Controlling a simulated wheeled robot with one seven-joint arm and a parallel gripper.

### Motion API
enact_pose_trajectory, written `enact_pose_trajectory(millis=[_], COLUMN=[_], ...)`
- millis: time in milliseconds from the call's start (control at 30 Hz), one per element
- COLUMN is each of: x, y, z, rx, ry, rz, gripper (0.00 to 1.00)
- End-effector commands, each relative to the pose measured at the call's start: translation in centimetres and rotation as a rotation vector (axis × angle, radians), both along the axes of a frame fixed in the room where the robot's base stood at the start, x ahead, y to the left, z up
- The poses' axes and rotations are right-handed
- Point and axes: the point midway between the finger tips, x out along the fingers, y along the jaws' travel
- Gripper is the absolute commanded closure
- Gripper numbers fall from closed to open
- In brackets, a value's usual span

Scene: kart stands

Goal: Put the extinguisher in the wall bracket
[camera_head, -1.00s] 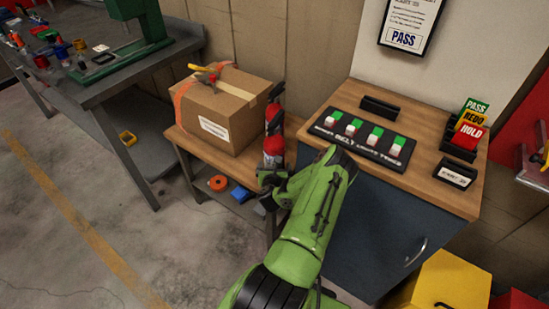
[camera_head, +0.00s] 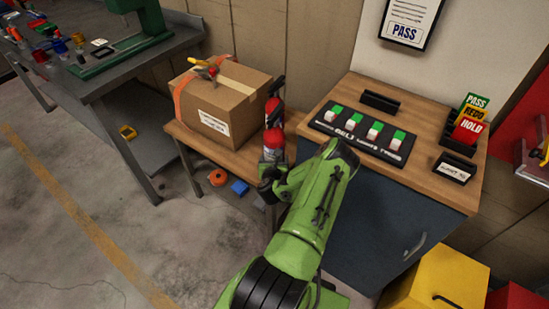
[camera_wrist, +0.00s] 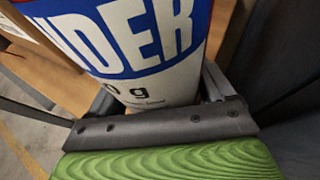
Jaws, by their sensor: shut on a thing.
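A red extinguisher (camera_head: 274,138) with a black head and a white label stands about upright at the front of the low wooden bench, right of the cardboard box. My gripper (camera_head: 270,177) is shut on its lower part. In the wrist view, the extinguisher's blue-and-white label (camera_wrist: 145,50) fills the upper middle, between the fingers of my gripper (camera_wrist: 155,100). Its base is hidden, and I cannot tell whether it touches the bench.
A cardboard box (camera_head: 222,110) with tools on top stands on the bench (camera_head: 185,138) close left. A wooden-topped cabinet (camera_head: 345,92) with a row of coloured blocks is close right. A grey workbench (camera_head: 100,85) is at far left. Open floor (camera_head: 75,250) lies front left.

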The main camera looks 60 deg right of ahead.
Motion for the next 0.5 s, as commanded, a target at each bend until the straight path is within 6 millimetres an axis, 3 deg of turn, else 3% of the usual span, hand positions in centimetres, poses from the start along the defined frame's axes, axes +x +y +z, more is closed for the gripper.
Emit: enact_pose_trajectory(millis=[33, 200, 333, 500], x=[0.0, 0.0, 0.0, 0.0], y=[-0.2, -0.2, -0.2, -0.2], z=[1.7, 5.9, 8.2, 9.6], rx=[-0.005, -0.006, -0.005, -0.004], ry=[-0.008, -0.007, -0.007, -0.005], rz=[-0.005, -0.005, -0.004, -0.003], gripper=[1.0, 1.0, 1.0, 1.0])
